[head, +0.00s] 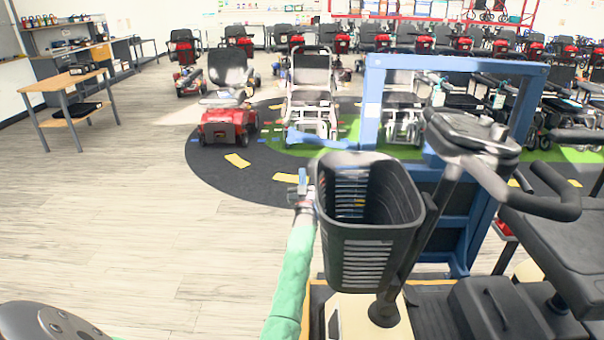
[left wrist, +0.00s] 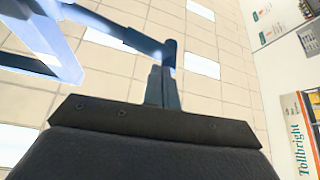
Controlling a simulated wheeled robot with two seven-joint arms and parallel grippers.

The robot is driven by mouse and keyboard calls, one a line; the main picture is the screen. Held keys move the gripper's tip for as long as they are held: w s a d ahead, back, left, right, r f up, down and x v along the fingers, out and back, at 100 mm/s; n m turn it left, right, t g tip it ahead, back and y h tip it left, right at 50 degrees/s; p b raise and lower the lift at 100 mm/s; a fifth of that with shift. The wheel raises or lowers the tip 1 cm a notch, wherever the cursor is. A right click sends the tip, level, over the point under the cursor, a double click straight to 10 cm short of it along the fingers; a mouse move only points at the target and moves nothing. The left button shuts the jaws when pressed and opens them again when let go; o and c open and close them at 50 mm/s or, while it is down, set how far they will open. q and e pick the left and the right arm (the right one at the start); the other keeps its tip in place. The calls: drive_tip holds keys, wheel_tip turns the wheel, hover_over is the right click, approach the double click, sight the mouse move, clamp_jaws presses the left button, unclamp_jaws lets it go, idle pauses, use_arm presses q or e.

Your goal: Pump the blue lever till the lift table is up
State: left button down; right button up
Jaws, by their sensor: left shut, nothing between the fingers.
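The blue lever (head: 325,141) sticks out to the left from the tall blue frame (head: 455,64), about level. In the left wrist view the lever (left wrist: 125,35) ends in a short crosspiece just beyond my fingertips. My left gripper (head: 301,184) is on the green arm, pointing up, below the lever's free end. It is shut and empty; its fingers show in the left wrist view (left wrist: 162,84). I cannot tell whether they touch the lever. The lift table is largely hidden behind the scooter. My right gripper is not in view.
A scooter with a black basket (head: 368,215) stands close to the right of my left arm. Its handlebar (head: 530,200) and seat crowd the right side. Rows of scooters and a wooden table (head: 68,80) are farther back. The left floor is clear.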

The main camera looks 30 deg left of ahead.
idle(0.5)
use_arm(q)
wheel_tip(320, 180, up, 10)
drive_tip(key=m+t+h, duration=0.2)
drive_tip(key=m+h, duration=0.2)
drive_tip(key=m, duration=0.2)
drive_tip(key=shift+r+m, duration=0.2)
drive_tip(key=shift+m, duration=0.2)
drive_tip(key=shift+w, duration=0.15)
